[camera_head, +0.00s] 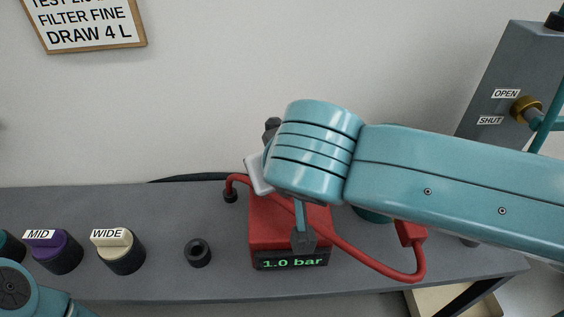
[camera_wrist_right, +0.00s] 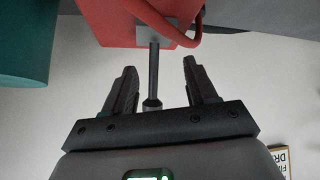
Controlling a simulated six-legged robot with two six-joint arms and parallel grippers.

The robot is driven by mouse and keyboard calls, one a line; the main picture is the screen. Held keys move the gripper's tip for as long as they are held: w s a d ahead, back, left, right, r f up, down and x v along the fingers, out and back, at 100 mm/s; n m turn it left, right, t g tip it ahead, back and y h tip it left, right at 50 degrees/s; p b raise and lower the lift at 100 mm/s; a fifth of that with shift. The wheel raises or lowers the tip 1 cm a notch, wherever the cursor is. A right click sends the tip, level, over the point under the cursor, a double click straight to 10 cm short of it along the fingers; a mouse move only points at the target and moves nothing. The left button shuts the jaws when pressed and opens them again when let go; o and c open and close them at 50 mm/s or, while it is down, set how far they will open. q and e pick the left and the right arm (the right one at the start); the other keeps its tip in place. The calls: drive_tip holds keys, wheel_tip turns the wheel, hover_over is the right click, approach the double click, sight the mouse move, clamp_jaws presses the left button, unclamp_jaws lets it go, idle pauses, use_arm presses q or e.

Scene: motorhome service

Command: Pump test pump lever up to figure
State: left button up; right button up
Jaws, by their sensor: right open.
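The test pump (camera_head: 262,235) is a red box on the grey bench, and its display (camera_head: 291,261) reads 1.0 bar. My right arm covers much of it in the head view. In the right wrist view the pump's red body (camera_wrist_right: 110,22) is at the top and the pump lever (camera_wrist_right: 153,75) is a thin grey rod with a dark end. My right gripper (camera_wrist_right: 159,66) is open, with the lever between its fingers and a gap on both sides. My left gripper is out of view; only part of my left arm shows at the lower left.
A red hose (camera_head: 375,264) loops right of the pump. A purple MID cartridge (camera_head: 58,252), a cream-topped WIDE one (camera_head: 118,250) and a dark ring (camera_head: 198,252) stand left. A wall sign (camera_head: 90,20) is cut off at the top. An OPEN/SHUT valve (camera_head: 526,109) is at right.

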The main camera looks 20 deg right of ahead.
drive_tip(key=p+v, duration=0.3)
drive_tip(key=v, duration=1.3)
